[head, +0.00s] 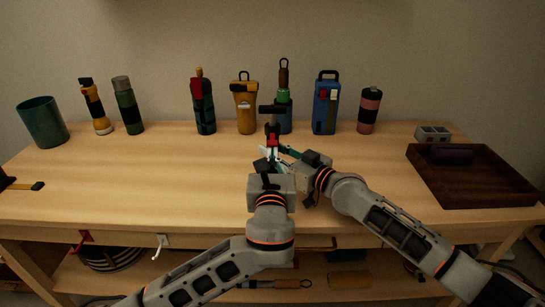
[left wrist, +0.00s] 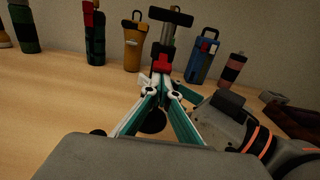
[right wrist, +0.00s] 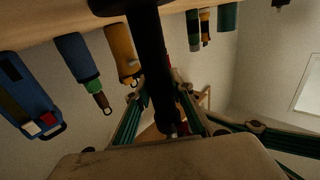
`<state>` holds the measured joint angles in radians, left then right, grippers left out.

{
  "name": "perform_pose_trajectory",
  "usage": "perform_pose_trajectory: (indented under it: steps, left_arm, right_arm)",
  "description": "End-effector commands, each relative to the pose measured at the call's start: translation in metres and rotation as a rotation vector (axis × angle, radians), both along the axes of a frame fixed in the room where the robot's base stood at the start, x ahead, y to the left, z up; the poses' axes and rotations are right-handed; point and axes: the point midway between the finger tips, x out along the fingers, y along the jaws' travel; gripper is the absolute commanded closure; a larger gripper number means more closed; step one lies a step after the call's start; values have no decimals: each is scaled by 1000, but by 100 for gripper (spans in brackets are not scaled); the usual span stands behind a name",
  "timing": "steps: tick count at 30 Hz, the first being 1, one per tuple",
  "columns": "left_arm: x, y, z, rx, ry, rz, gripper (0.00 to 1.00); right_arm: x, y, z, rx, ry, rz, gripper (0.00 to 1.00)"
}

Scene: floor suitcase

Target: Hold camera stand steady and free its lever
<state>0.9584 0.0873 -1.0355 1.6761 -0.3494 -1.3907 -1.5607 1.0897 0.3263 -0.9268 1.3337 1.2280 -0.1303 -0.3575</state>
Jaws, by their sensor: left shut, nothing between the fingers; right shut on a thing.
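The camera stand (head: 272,109) is upright near the middle of the table, with a black T-shaped top, a grey upper post and a dark lower part. Its red lever (head: 273,140) is at the collar and also shows in the left wrist view (left wrist: 162,66). My left gripper (head: 270,154) is shut and empty, its tips just in front of and close to the lever; contact is unclear. My right gripper (head: 281,149) comes in from the right, shut on the stand's post below the lever. The dark post (right wrist: 152,65) fills the middle of the right wrist view.
Along the back stand several bottles and flasks, including an orange one (head: 246,112), a blue one (head: 326,108) and a pink one (head: 370,110). A green cup (head: 43,122) is at far left. A dark wooden tray (head: 475,193) is at right. The left-middle tabletop is clear.

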Motion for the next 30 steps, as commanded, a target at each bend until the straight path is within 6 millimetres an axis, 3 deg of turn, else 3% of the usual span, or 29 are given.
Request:
perform_pose_trajectory:
  steps: [14, 25, 30]
  left_arm:
    - [-2, 0, 6, -4, 83, 4, 100]
    - [-8, -2, 23, -2, 337, -2, 100]
    - [-8, 0, 25, 8, 359, -1, 100]
  right_arm:
    - [0, 0, 0, 0, 0, 0, 100]
    - [0, 0, 0, 0, 0, 0, 100]
    - [0, 0, 0, 0, 0, 0, 100]
